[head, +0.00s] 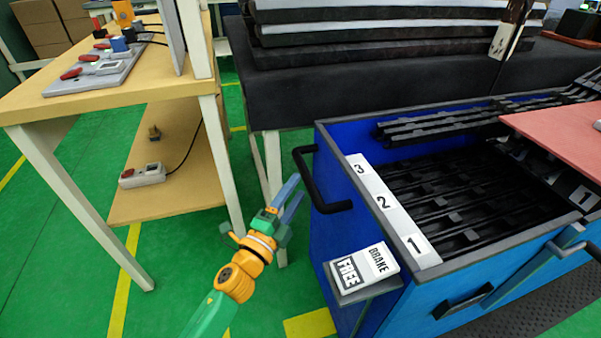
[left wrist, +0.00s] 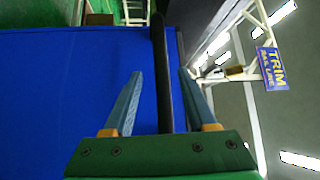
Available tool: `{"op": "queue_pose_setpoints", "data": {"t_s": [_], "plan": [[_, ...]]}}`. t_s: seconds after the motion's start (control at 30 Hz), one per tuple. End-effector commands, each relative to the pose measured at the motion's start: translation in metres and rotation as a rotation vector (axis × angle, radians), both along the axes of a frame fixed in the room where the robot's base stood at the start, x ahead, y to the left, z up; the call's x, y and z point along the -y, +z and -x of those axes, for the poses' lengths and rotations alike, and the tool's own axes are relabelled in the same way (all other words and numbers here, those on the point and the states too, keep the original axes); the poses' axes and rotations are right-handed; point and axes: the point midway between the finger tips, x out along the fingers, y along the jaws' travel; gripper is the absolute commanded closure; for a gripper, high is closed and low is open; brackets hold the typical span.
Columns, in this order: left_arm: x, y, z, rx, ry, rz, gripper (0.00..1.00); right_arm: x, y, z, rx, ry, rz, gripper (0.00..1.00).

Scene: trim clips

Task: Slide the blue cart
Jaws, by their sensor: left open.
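The blue cart (head: 335,215) stands at the right of the head view, with black slotted racks inside and a black handle (head: 322,190) on its left side. My left gripper (head: 294,189) is open beside that handle, low and left of it in the head view. In the left wrist view, the cart's blue side wall (left wrist: 75,90) fills the left half. The black handle bar (left wrist: 160,75) runs lengthwise between my two open fingers (left wrist: 163,90); I cannot tell whether either finger touches it. My right gripper is not clearly seen.
A BRAKE/FREE sign plate (head: 362,268) juts from the cart's near left side. A wooden workbench (head: 120,85) stands at left. A dark table (head: 380,85) with stacked long parts is behind the cart. Green floor (head: 60,250) is clear at lower left.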

Motion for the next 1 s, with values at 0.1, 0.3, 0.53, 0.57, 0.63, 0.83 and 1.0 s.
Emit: {"op": "queue_pose_setpoints", "data": {"t_s": [0.1, 0.3, 0.53, 0.57, 0.63, 0.83, 1.0], "plan": [[0.012, 0.003, -0.022, -0.001, 0.0, 0.004, 0.43, 0.002, -0.007, 0.006, -0.01, -0.003, 0.003, 0.5], [0.024, 0.006, -0.049, -0.005, 0.0, 0.004, 0.43, 0.007, -0.015, 0.005, -0.006, -0.008, 0.011, 0.5], [0.026, 0.008, -0.052, -0.007, 0.0, 0.004, 0.43, 0.012, -0.014, -0.005, 0.012, -0.009, 0.019, 0.5], [0.026, 0.008, -0.052, -0.007, 0.0, 0.004, 0.43, 0.013, -0.014, -0.005, 0.014, -0.009, 0.02, 0.5], [0.026, 0.008, -0.052, -0.007, 0.0, 0.004, 0.59, 0.014, -0.014, -0.005, 0.014, -0.01, 0.021, 0.5], [0.025, 0.008, -0.052, -0.008, 0.001, 0.005, 1.0, 0.014, -0.014, -0.005, 0.014, -0.009, 0.022, 0.5], [0.025, 0.007, -0.052, -0.008, 0.001, 0.005, 1.0, 0.013, -0.014, -0.005, 0.014, -0.008, 0.02, 0.5]]}}
